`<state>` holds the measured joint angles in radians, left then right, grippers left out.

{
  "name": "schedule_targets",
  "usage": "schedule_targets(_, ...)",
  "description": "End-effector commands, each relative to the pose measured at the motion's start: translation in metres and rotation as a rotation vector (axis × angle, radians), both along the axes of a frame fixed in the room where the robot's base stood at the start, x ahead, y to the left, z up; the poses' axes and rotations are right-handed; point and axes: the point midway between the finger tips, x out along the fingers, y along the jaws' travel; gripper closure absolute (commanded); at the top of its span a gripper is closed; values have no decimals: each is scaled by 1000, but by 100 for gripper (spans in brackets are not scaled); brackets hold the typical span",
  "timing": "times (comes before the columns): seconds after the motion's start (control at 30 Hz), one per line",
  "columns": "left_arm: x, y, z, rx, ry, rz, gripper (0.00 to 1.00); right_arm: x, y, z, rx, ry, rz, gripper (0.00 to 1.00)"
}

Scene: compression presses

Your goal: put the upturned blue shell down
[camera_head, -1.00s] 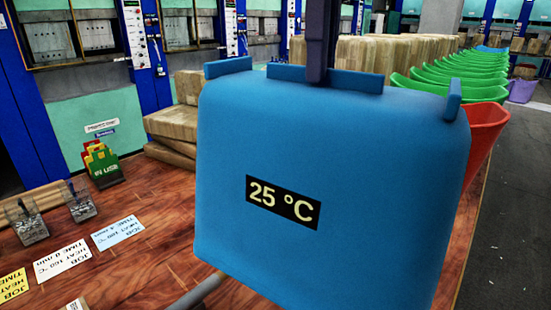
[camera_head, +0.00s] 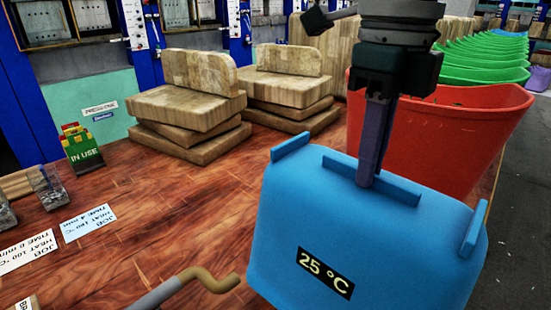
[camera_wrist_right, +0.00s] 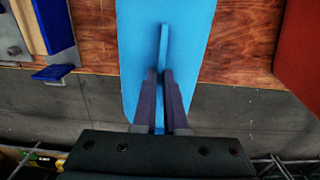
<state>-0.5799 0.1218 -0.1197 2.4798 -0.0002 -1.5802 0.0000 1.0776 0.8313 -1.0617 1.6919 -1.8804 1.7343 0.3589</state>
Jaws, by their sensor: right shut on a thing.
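The blue shell (camera_head: 385,250) is upturned, with a black "25 °C" label and raised tabs along its top. It fills the lower right of the head view, tilted slightly, and its bottom is cut off. My right gripper (camera_head: 366,183) comes down from above and is shut on the middle tab. In the right wrist view, the two dark fingers (camera_wrist_right: 165,78) pinch that tab on the blue shell (camera_wrist_right: 190,30). I cannot tell whether the shell touches the wooden tabletop (camera_head: 170,215). My left gripper is not in view.
A red shell (camera_head: 440,135) stands close behind the blue one, with a row of green shells (camera_head: 490,62) beyond. Wooden blocks (camera_head: 195,110) are stacked at the back. A crank handle (camera_head: 205,280) is just left of the shell. Job cards (camera_head: 88,222) lie at left.

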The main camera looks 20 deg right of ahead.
Motion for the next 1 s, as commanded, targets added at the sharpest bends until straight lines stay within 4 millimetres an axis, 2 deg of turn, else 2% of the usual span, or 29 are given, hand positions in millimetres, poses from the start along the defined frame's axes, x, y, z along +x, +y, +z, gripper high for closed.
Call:
schedule_targets(0.27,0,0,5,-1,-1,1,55,-1,0,-31,0,2,0,100)
schedule_targets(0.43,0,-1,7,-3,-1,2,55,0,0,-58,1,1,-1,100)
schedule_targets(0.87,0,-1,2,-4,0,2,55,1,0,-68,0,-2,0,100)
schedule_targets(0.9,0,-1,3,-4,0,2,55,0,0,-66,-1,-1,0,87)
schedule_targets(1.0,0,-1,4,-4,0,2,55,0,0,-66,-1,-1,0,76)
